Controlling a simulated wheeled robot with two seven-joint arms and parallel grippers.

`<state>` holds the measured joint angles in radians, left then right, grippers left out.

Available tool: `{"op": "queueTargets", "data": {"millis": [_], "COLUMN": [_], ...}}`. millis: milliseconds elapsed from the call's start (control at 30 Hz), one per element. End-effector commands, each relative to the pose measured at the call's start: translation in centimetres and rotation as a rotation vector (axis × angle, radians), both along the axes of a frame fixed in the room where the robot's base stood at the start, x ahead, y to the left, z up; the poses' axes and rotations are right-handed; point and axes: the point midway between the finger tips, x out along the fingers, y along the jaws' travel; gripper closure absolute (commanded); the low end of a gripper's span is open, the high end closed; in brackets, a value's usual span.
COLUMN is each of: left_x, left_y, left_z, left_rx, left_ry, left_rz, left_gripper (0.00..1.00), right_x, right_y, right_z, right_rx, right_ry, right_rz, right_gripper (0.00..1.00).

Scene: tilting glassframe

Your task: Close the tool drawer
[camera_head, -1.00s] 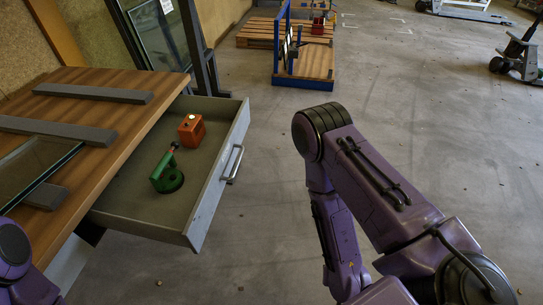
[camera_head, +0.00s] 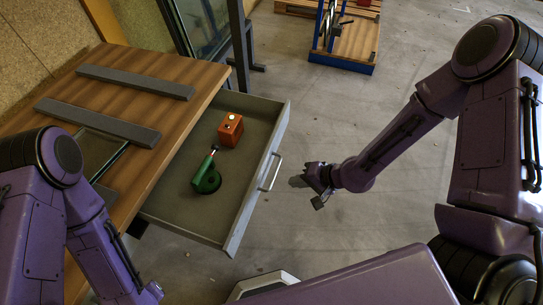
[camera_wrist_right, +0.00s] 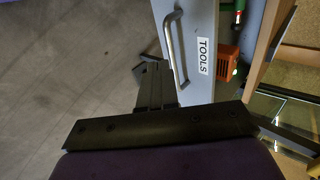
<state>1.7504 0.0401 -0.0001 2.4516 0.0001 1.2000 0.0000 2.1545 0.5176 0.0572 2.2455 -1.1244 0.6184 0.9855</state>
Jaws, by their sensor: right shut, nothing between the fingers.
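The tool drawer (camera_head: 247,202) is pulled out of the wooden workbench (camera_head: 180,122). Its metal handle (camera_head: 271,172) is on the outer face. A green tool (camera_head: 207,176) and an orange box (camera_head: 231,130) lie inside. My right gripper (camera_head: 298,181) is shut and empty, to the right of the handle and apart from it in the head view. In the right wrist view the shut fingers (camera_wrist_right: 153,75) point along the drawer front (camera_wrist_right: 194,22), close to the handle (camera_wrist_right: 170,48) and the TOOLS label (camera_wrist_right: 203,57); contact cannot be told. My left gripper is out of view.
Grey bars (camera_head: 135,82) and a glass pane (camera_head: 95,155) lie on the workbench. Glass panels on a dark rack (camera_head: 240,45) stand behind it. A blue-framed wooden stand (camera_head: 345,50) is at the back.

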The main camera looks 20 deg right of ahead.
Motion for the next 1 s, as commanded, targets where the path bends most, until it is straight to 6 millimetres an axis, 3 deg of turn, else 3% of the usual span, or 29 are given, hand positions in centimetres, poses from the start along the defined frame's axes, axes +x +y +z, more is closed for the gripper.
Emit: {"op": "queueTargets", "data": {"millis": [33,167,633,1000], "left_x": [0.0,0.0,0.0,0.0], "left_y": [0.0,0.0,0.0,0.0], "left_z": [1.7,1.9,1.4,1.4], "left_rx": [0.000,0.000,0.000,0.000], "left_ry": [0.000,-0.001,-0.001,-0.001], "left_rz": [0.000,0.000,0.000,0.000], "left_gripper": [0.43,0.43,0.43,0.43], "right_x": [1.1,2.1,5.3,6.1], "right_y": [-0.1,0.0,5.0,6.1], "right_z": [2.9,4.0,-1.7,-2.8], "right_rx": [0.020,0.032,0.033,0.036], "right_ry": [-0.020,-0.032,-0.029,-0.031], "right_rz": [0.019,0.053,0.060,0.057], "right_gripper": [1.00,1.00,1.00,1.00]}}
